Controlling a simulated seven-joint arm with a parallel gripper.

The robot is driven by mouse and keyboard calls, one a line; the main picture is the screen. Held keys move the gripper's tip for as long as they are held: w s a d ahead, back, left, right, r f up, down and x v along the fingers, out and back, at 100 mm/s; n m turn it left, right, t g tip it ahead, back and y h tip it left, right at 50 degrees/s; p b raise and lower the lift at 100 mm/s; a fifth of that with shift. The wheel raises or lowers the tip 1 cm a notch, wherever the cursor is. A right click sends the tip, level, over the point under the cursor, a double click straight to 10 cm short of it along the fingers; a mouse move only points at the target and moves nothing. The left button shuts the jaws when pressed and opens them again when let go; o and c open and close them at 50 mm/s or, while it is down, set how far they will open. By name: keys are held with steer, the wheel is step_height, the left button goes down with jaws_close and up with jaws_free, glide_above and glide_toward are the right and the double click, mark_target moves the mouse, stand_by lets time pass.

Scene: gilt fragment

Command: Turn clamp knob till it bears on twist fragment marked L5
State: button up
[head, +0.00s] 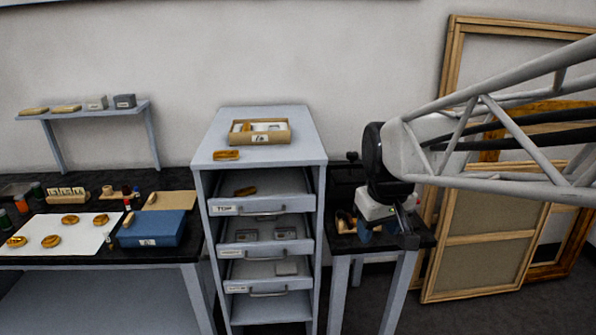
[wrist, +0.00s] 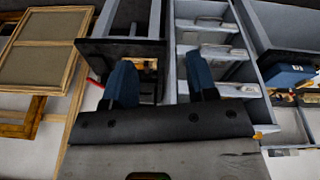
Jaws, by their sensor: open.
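My gripper (head: 383,236) hangs over the small side table at the right in the head view. In the wrist view its two blue fingers (wrist: 162,80) stand apart, with nothing between them. On the side table (head: 428,242), a dark piece of equipment (head: 347,178) stands behind, and a small tan-gold item (head: 345,221) lies left of my gripper. In the wrist view a red handle-like part (wrist: 95,84) shows beside the left finger. My arm hides much of this table. I cannot make out the clamp knob, or a fragment marked L5.
A grey cabinet (head: 196,205) with open drawers stands left of the side table. It bears a labelled box (head: 258,140) and a gilt piece (head: 226,155). A workbench with several gilt pieces (head: 50,241) and a blue box (head: 152,229) is further left. Wooden frames (head: 480,245) lean at right.

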steer(key=w+d+f+n, duration=0.1)
steer(key=w+n, duration=0.1)
steer(key=w, duration=0.9)
steer(key=n+g, duration=0.2)
steer(key=n, duration=0.2)
glide_above(340, 211)
steer(key=shift+f, duration=6.4)
steer(key=shift+f, duration=0.15)
steer(key=shift+f, duration=3.75)
